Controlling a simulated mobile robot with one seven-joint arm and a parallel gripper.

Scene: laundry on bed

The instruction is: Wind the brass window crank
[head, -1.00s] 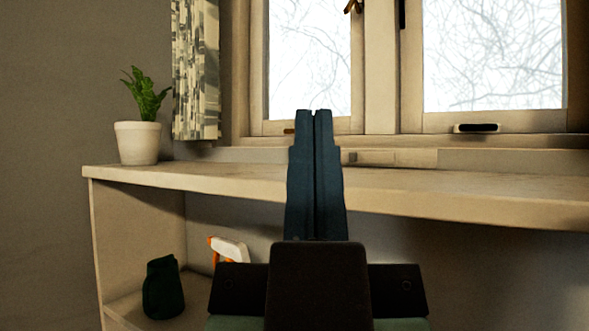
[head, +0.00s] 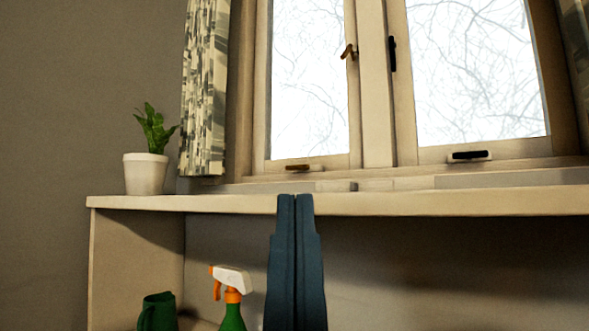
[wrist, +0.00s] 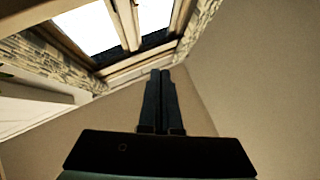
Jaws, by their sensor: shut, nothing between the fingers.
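Two small brass fittings show on the left window sash in the head view. One is a brass handle (head: 349,51) high on its right stile; the other is a brass fitting (head: 298,168) on its bottom rail. I cannot tell for certain which is the crank. My gripper (head: 295,198) points upward with its two blue fingers shut and empty. Its tips appear just below the bottom brass fitting in the picture, in front of the shelf edge, and touch neither fitting. In the wrist view the gripper (wrist: 160,72) points toward the window (wrist: 105,30); no crank can be made out there.
A wooden shelf (head: 400,203) runs beneath the window. A potted plant (head: 146,172) stands at its left end, beside a patterned curtain (head: 204,95). Below are a spray bottle (head: 232,285) and a dark green mug (head: 158,310). Black handles (head: 469,155) are on the right sash.

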